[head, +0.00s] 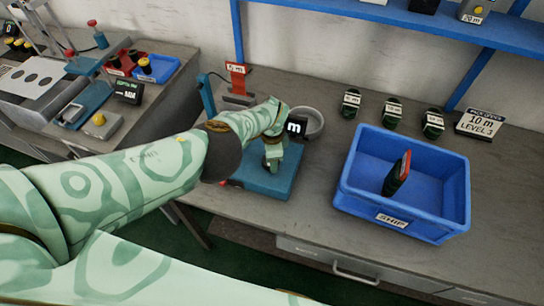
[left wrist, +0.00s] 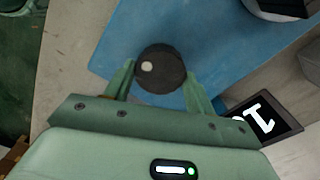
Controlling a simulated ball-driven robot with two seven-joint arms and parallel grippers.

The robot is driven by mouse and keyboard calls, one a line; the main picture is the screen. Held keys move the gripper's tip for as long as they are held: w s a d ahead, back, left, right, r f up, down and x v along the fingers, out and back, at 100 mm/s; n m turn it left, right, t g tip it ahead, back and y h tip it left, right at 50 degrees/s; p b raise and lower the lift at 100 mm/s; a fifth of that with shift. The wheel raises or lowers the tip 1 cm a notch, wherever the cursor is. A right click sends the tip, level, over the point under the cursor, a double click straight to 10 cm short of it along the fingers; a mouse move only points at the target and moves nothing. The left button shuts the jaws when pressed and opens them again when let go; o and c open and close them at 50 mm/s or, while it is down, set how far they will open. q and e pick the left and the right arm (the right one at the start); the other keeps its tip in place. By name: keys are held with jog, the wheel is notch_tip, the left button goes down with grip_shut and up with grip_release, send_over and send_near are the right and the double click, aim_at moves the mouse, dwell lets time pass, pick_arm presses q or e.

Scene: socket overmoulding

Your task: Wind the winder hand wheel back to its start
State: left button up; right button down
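The winder is a blue base (head: 262,184) on the bench, with a dark counter display (head: 297,127) beside it showing an "m"; the rest of its reading is hidden. In the left wrist view, the black round hand wheel (left wrist: 160,70) with a white dot lies over the blue base (left wrist: 225,45). My left gripper (head: 272,160) reaches down over the base. Its fingers (left wrist: 160,76) stand on either side of the wheel, tips close to its rim; I cannot tell whether they press on it. The display (left wrist: 264,118) also shows at right there. My right gripper is not in view.
A blue SHIP bin (head: 455,195) with a dark and red item (head: 397,174) inside stands to the right.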

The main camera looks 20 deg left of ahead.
pick_arm(q)
jog(key=o, duration=0.4)
jog(key=shift+r, duration=0.15)
notch_tip(320, 180, up, 16)
jog(key=p, duration=1.4)
jog(key=shift+p, duration=0.35)
jog(key=shift+d, duration=0.1)
